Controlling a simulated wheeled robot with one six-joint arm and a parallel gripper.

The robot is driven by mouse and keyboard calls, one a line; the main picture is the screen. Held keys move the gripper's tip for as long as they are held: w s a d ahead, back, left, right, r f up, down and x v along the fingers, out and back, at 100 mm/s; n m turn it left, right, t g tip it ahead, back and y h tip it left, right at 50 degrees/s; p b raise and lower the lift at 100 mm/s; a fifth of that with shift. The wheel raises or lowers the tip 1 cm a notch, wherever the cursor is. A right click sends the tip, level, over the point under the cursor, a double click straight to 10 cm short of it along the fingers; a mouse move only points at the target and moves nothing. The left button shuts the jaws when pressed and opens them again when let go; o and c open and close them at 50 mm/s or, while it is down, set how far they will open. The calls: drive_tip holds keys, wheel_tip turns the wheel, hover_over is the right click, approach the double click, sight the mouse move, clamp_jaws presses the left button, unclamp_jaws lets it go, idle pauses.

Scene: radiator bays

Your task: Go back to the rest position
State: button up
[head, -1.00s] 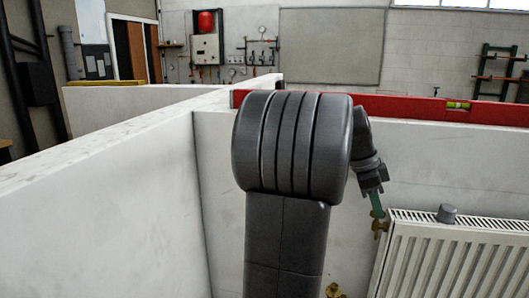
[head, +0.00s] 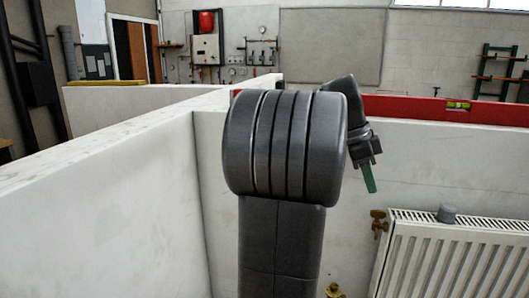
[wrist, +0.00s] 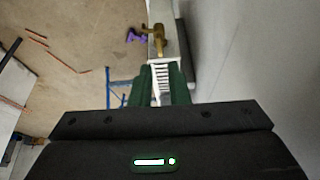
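My gripper (head: 369,180) is raised in the head view, its green fingertips pointing down, to the left of and above the brass valve (head: 378,222) at the radiator's upper left corner. It is clear of the valve. In the wrist view the two green fingers of my gripper (wrist: 160,88) stand apart with a gap between them and nothing held. A brass fitting (wrist: 158,42) shows beyond the fingertips. The white radiator (head: 455,262) is at the lower right of the head view, with a grey cap on top.
White bay walls (head: 90,185) stand left and behind. A red spirit level (head: 415,107) lies along the back wall's top. Another brass fitting (head: 334,290) is low beside my arm. In the wrist view, a purple object (wrist: 136,36) and copper-coloured pieces (wrist: 36,35) lie on the floor.

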sight(377, 211)
drive_tip(key=s+v, duration=0.1)
drive_tip(key=v, duration=0.5)
drive_tip(key=x, duration=0.8)
drive_tip(key=w+x, duration=0.1)
drive_tip(key=x, duration=0.4)
drive_tip(key=shift+d, duration=0.1)
drive_tip(key=shift+d+f, duration=0.1)
drive_tip(key=shift+f, duration=0.15)
drive_tip(key=n+t, duration=0.1)
drive_tip(key=n, duration=0.1)
drive_tip(key=shift+s+n+b, duration=0.15)
drive_tip(key=shift+n+b, duration=0.15)
drive_tip(key=shift+n, duration=0.1)
drive_tip(key=shift+r+n+t, duration=0.1)
drive_tip(key=shift+n+t, duration=0.6)
drive_tip(key=shift+n, duration=0.7)
